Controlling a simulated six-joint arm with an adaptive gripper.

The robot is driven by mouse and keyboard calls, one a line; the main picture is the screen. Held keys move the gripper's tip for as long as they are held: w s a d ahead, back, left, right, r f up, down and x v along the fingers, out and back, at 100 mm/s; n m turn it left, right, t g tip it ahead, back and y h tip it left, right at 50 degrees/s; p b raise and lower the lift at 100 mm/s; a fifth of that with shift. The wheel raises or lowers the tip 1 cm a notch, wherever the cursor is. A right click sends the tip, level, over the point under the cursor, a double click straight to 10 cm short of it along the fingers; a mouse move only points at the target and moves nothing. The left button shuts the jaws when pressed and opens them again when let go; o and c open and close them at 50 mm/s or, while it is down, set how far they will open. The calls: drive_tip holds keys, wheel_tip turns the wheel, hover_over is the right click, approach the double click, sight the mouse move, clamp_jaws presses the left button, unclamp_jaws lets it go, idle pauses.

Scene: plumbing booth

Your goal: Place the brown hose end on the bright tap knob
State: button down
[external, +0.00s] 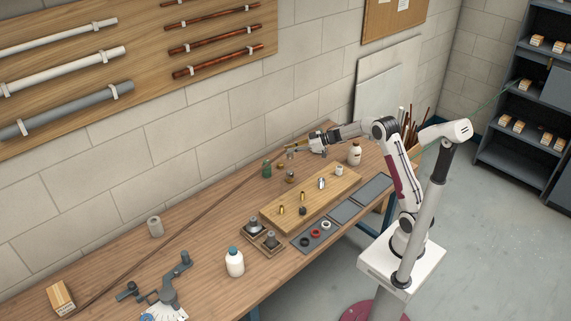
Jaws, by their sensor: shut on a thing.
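The long thin brown hose (205,215) runs diagonally across the wooden table, from the small carton at the front left up toward my gripper. My gripper (291,149) is at the end of my outstretched arm, above the back of the table near the wall. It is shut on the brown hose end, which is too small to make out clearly. A bright silvery piece (321,183) stands on the wooden board to the right. I cannot tell for certain which piece is the bright tap knob.
The wooden board (340,186) carries several small fittings. Grey trays (345,211) line the front edge. A white bottle with a blue cap (234,262) stands nearer.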

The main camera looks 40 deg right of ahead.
drive_tip(key=shift+f, duration=2.6)
drive_tip(key=shift+f, duration=0.1)
drive_tip(key=shift+f, duration=1.75)
drive_tip(key=shift+f, duration=0.1)
drive_tip(key=c, duration=2)
unclamp_jaws()
drive_tip(key=shift+o, duration=0.2)
drive_tip(key=v, duration=1.2)
drive_tip(key=shift+w+r, duration=0.1)
drive_tip(key=shift+r, duration=0.15)
